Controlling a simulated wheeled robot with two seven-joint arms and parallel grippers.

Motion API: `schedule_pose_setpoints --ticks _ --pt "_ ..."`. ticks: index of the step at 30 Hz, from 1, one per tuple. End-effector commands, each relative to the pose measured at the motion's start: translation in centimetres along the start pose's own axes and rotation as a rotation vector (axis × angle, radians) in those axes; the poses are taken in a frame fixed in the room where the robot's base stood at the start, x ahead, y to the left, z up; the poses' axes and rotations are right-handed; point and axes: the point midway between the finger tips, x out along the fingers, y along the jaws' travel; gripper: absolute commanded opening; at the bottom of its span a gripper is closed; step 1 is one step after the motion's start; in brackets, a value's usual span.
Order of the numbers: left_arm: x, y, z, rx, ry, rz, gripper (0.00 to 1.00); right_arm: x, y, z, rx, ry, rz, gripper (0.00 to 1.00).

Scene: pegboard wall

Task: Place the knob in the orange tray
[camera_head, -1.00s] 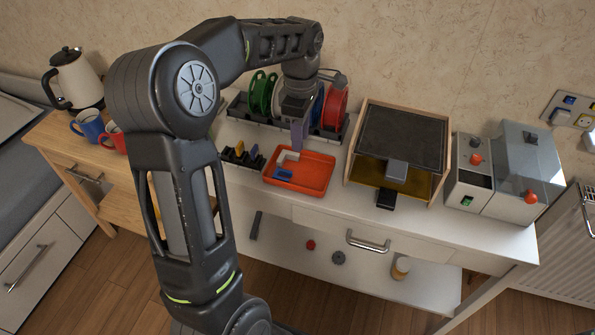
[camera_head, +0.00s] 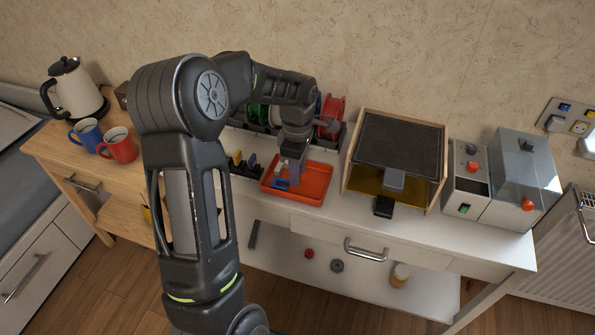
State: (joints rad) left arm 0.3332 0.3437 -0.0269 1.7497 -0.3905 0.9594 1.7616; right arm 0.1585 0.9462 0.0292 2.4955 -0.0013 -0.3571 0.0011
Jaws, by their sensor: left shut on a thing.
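The orange tray (camera_head: 318,184) lies on the white table, left of the wooden-sided box. My left gripper (camera_head: 293,180) points down over the left part of the tray, low and close to its floor. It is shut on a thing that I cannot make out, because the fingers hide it. I cannot tell whether this is the knob or whether it touches the tray. A blue piece (camera_head: 281,184) lies in the tray beside the fingers. The white piece beside it is mostly hidden by my gripper. My right gripper is not in view.
The wooden-sided box (camera_head: 402,143) stands right of the tray, with a grey machine (camera_head: 511,178) beyond it. Spools (camera_head: 333,112) in a dark rack stand behind my arm. A row of small pieces (camera_head: 243,162) sits left of the tray. A red round part (camera_head: 309,253) lies on the lower shelf.

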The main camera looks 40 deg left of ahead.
Motion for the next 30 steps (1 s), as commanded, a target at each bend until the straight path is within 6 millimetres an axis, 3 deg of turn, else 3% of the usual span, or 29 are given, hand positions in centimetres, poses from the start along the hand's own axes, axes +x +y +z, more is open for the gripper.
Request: schedule_pose_setpoints --ticks 14,15,22,30 --pt "1.25 0.01 0.04 0.001 0.000 0.001 0.00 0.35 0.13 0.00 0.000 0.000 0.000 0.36" --pt "1.06 0.02 0.03 0.001 0.000 0.001 0.33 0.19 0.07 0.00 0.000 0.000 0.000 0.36" --pt "1.05 0.01 0.02 0.001 0.000 0.001 0.51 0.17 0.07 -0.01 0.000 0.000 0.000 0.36" --pt "0.92 0.01 0.01 0.001 0.000 0.001 0.51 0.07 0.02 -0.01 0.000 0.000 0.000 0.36"
